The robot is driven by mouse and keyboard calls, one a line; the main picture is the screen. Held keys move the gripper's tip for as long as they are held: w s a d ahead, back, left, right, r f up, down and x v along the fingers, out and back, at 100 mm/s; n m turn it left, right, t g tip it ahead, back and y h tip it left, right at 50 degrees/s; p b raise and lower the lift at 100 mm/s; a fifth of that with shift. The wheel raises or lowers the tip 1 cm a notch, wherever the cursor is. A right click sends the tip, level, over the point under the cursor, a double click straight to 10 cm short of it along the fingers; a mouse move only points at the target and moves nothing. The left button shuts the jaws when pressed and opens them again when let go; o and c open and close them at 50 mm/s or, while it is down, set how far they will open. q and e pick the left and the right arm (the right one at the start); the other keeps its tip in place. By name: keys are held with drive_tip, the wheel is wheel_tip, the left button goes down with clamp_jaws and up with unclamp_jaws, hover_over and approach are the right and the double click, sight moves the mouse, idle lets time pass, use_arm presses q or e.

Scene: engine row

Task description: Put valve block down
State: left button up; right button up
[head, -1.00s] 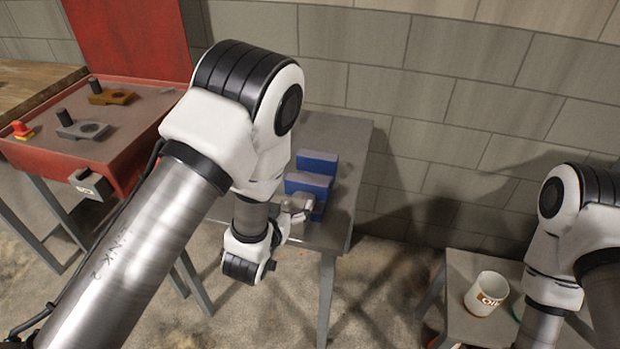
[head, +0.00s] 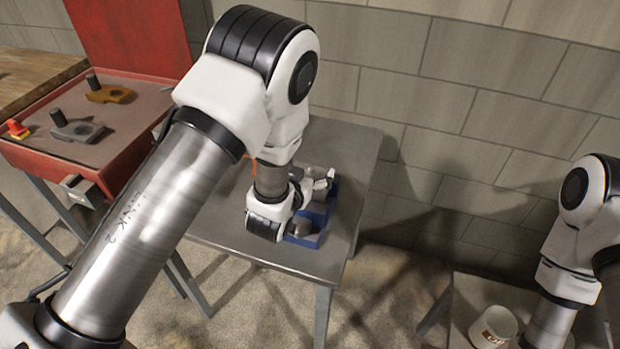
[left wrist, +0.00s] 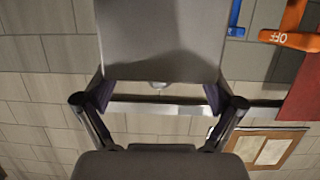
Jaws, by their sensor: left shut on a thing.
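My left gripper (head: 322,184) is above the blue fixture (head: 333,197) on the grey table, its fingers pointing right. In the left wrist view, its two fingers (left wrist: 158,98) are shut on the sides of a plain grey block, which I take for the valve block (left wrist: 160,40). The block fills the top middle of that view. In the head view the wrist and fingers cover most of the block and part of the fixture, so I cannot tell whether the two touch. My right arm (head: 570,240) shows at the right edge, but its gripper is out of view.
The grey table (head: 250,238) has bare room left of the fixture. A red bench (head: 125,155) at left holds a grey part (head: 75,128), an ochre part (head: 108,93) and a red-yellow button (head: 17,129). A white mug (head: 493,325) stands lower right. An orange lever (left wrist: 290,38) shows in the wrist view.

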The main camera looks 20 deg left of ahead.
use_arm(q)
drive_tip(key=f, duration=0.1)
drive_tip(key=w+f, duration=0.1)
drive_tip(key=f, duration=0.2)
drive_tip(key=shift+w+f+p, duration=0.3)
drive_tip(key=shift+s+r, duration=0.25)
drive_tip(key=shift+s, duration=0.1)
drive_tip(key=shift+w+f+b, duration=0.2)
drive_tip(key=shift+f+b, duration=0.4)
drive_tip(key=shift+f, duration=0.1)
drive_tip(key=shift+s, duration=0.1)
use_arm(e)
drive_tip(key=shift+w+f, duration=0.35)
drive_tip(key=shift+w, duration=0.15)
use_arm(q)
drive_tip(key=o, duration=1.3)
drive_tip(key=shift+o, duration=0.2)
drive_tip(key=shift+r, duration=0.15)
use_arm(e)
drive_tip(key=shift+r, duration=0.1)
